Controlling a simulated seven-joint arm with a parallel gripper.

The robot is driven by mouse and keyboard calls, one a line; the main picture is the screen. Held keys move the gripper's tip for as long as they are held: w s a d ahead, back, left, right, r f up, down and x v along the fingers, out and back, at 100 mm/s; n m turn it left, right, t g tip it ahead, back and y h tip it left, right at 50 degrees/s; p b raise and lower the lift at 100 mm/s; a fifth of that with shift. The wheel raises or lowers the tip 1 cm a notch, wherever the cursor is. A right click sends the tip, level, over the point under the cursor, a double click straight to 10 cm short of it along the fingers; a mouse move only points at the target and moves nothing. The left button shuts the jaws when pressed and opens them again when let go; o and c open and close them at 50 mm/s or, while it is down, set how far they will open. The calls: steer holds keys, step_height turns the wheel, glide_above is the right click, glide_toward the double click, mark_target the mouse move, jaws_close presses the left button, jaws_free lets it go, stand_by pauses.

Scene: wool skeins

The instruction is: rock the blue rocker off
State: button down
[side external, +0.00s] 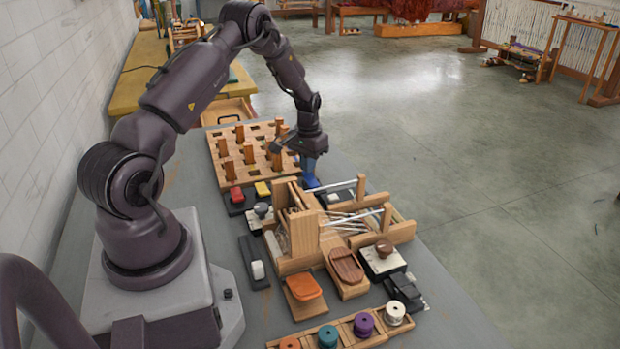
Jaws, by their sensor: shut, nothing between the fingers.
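My gripper (311,178) points down at the far side of the wooden loom device, with its fingers shut and empty. Blue shows right at and below the fingers, low over the table. I cannot tell how much of this blue is the blue rocker and how much is finger, nor whether they touch. The rocker's on or off tilt is hidden at this size. A red rocker (237,194) and a yellow rocker (262,188) on dark bases sit to the left in the same row.
A wooden peg board (217,160) stands behind the row. The wooden loom device (299,262) with metal rods is close in front. An orange pedal (304,286), a black slider base (246,250) and a spool tray (375,338) lie nearer. Open floor is at right.

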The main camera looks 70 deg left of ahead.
steer(key=shift+f, duration=0.6)
steer(key=shift+r, duration=3.55)
steer(key=shift+s+d+f, duration=0.2)
steer(key=shift+s+d, duration=0.05)
steer(key=s+d+r+m+t, duration=0.2)
steer(key=s+d+r, duration=0.3)
steer(key=d+r, duration=0.3)
steer(key=s+d+r+m+t, duration=0.1)
steer(key=s+d+r, duration=0.5)
steer(key=d, duration=0.7)
steer(key=s+d+r+m+t, duration=0.2)
steer(key=s+d+r, duration=0.3)
steer(key=d+r, duration=0.5)
steer(key=shift+s+d+r+m+t, duration=0.2)
steer(key=shift+r+m+t, duration=0.1)
steer(key=shift+r+m, duration=0.25)
